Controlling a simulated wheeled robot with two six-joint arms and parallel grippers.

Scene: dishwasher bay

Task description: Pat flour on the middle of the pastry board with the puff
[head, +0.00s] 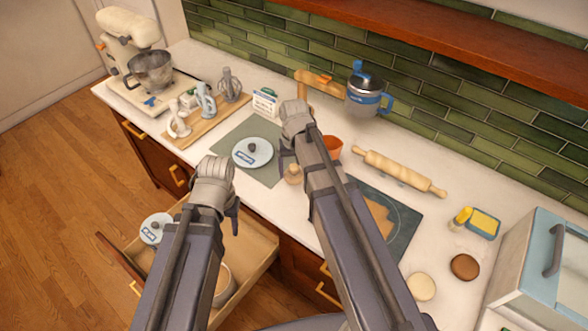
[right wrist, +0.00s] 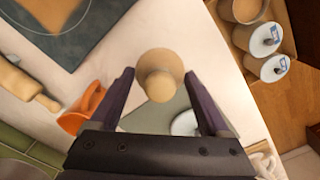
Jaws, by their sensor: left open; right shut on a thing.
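The puff, a tan rounded piece with a knob (head: 293,174), is held in my right gripper (head: 287,157) over the counter by the green mat. The right wrist view shows the puff (right wrist: 160,62) between the two fingers. The dark pastry board (head: 408,216) lies to the right, partly hidden by my right arm; a tan patch (head: 379,214) and a ring outline show on it. The board (right wrist: 22,62) also shows at the upper left of the right wrist view. My left gripper (head: 233,219) is open and empty above the open drawer.
The open drawer (head: 262,250) holds several canisters. A labelled lid (head: 252,152) lies on the green mat (head: 262,128). An orange cup (head: 332,146) and a rolling pin (head: 400,172) stand near the board. A yellow-topped sponge (head: 484,223) and two round pieces lie to the right.

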